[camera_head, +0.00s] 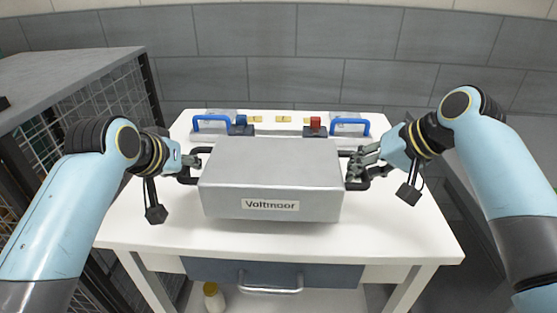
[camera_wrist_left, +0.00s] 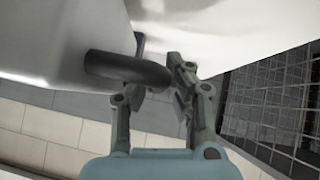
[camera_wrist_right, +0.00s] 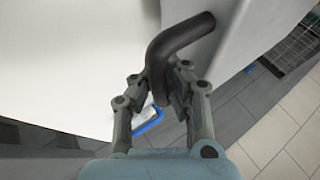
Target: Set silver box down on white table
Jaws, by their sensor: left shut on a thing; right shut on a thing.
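The silver box (camera_head: 270,178) has a "Voltmoor" label on its front and a black handle at each end. In the head view it is over the middle of the white table (camera_head: 400,235); I cannot tell whether it touches the top. My left gripper (camera_head: 190,163) is shut on the left black handle, which also shows in the left wrist view (camera_wrist_left: 125,68). My right gripper (camera_head: 358,168) is shut on the right black handle, seen in the right wrist view (camera_wrist_right: 175,45). The table behind the box is partly hidden.
A blue drawer (camera_head: 215,270) is under the top. A grey-topped wire rack (camera_head: 75,70) stands at left. The table's front strip is clear.

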